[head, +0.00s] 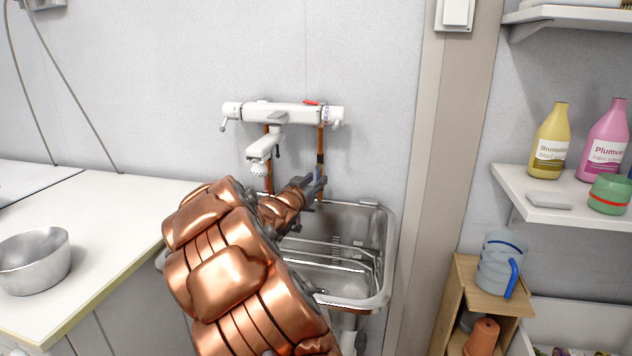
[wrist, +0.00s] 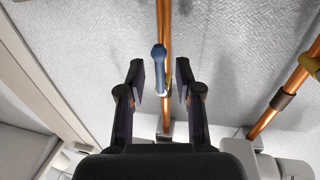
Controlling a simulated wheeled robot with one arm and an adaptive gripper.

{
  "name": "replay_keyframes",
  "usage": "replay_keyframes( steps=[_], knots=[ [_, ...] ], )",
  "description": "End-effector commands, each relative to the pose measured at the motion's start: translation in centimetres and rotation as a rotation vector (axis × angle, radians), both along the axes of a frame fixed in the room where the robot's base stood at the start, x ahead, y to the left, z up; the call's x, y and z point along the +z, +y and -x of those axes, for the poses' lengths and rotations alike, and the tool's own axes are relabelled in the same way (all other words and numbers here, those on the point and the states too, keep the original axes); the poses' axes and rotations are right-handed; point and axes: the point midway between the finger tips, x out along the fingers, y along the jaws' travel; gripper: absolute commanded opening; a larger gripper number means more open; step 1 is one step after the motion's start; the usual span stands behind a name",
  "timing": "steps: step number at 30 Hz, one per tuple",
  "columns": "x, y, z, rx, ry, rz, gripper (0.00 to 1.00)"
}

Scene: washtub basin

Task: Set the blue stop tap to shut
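The blue stop tap's lever (wrist: 158,62) shows in the wrist view in front of a copper pipe (wrist: 164,18). It looks roughly in line with the pipe; its tilt toward the camera is hard to judge. My gripper (wrist: 160,82) is open, with one finger on each side of the lever and gaps visible on both sides. Nothing is held. In the head view my gripper (head: 318,184) is at the right copper pipe (head: 320,145), below the white wall mixer (head: 285,112). There the tap is mostly hidden by my gripper.
A second copper pipe (wrist: 290,95) with a yellow fitting (wrist: 312,66) is at the right of the wrist view. A steel basin (head: 345,285) lies below my gripper. The mixer's spout (head: 262,148) hangs close left. A counter with a metal bowl (head: 35,262) stands left.

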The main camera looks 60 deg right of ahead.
Motion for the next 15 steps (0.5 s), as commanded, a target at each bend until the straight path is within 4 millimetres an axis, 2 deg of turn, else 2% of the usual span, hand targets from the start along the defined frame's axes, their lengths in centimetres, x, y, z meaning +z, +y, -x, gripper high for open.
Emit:
replay_keyframes(
  steps=[4, 14, 15],
  knots=[
    [0.04, -0.71, -0.07, 0.0, -0.001, 0.001, 0.34],
    [-0.02, -0.84, -0.12, 0.0, -0.001, -0.001, 0.34],
    [-0.02, -0.84, -0.12, 0.0, -0.001, -0.001, 0.3]
  ],
)
